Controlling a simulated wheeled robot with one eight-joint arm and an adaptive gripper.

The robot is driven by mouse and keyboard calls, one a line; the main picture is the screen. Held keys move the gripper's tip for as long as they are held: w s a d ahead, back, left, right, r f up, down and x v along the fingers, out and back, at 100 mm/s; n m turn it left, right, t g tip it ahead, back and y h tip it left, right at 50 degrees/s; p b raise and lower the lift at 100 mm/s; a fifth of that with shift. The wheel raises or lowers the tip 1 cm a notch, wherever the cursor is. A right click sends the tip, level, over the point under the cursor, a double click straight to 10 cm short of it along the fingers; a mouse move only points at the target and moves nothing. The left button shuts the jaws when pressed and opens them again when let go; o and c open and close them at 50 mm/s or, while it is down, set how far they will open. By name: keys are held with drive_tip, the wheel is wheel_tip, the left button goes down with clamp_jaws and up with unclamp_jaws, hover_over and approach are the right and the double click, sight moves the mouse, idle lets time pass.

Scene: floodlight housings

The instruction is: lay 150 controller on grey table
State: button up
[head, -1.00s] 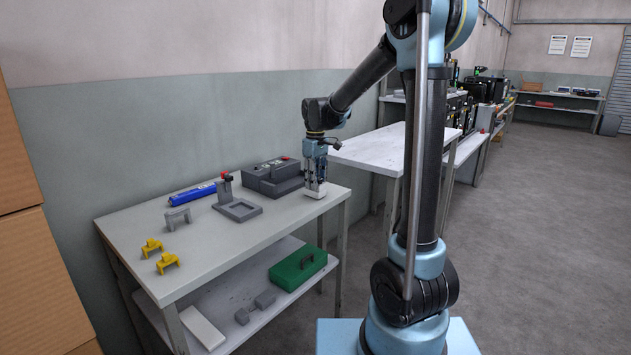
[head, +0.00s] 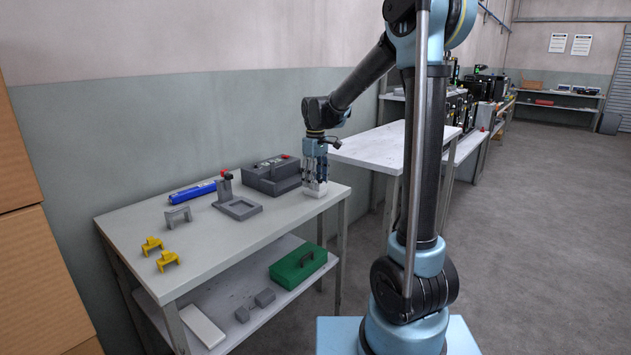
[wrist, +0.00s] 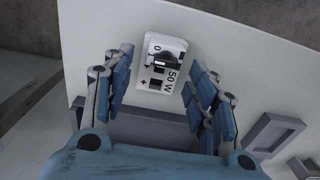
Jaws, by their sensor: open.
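The 150 controller (head: 314,192) is a small white block near the right end of the grey table (head: 225,245). In the wrist view the controller (wrist: 166,65) shows its black knob and "50 W" print, and appears to lie flat on the table top (wrist: 255,60). My gripper (head: 314,180) is just above it, pointing down. In the wrist view my gripper's (wrist: 163,82) fingers are spread on both sides of the controller, with gaps between them and it. The controller's lower part is partly hidden in the head view.
A grey frame fixture (head: 240,209), blue tube (head: 193,193), grey bracket (head: 179,217) and yellow clips (head: 167,260) lie further left. A green case (head: 298,268) is on the lower shelf.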

wheel_tip(320, 180, up, 11)
drive_tip(key=s+d+m, duration=0.3)
drive_tip(key=s+d, duration=0.5)
drive_tip(key=s, duration=0.1)
drive_tip(key=s+d+f+m, duration=0.2)
drive_tip(key=s+d+f, duration=0.2)
drive_tip(key=s+f, duration=0.2)
drive_tip(key=s+d+f+m+t, duration=0.1)
drive_tip(key=s+d+f, duration=0.3)
drive_tip(key=s, duration=0.5)
drive_tip(key=s+d+f+m+t, duration=0.1)
drive_tip(key=s+d+f+m, duration=0.3)
drive_tip(key=s+f, duration=0.4)
drive_tip(key=shift+d+f, duration=0.35)
drive_tip(key=shift+f, duration=0.25)
drive_tip(key=shift+w+f, duration=0.2)
drive_tip(key=shift+w, duration=0.25)
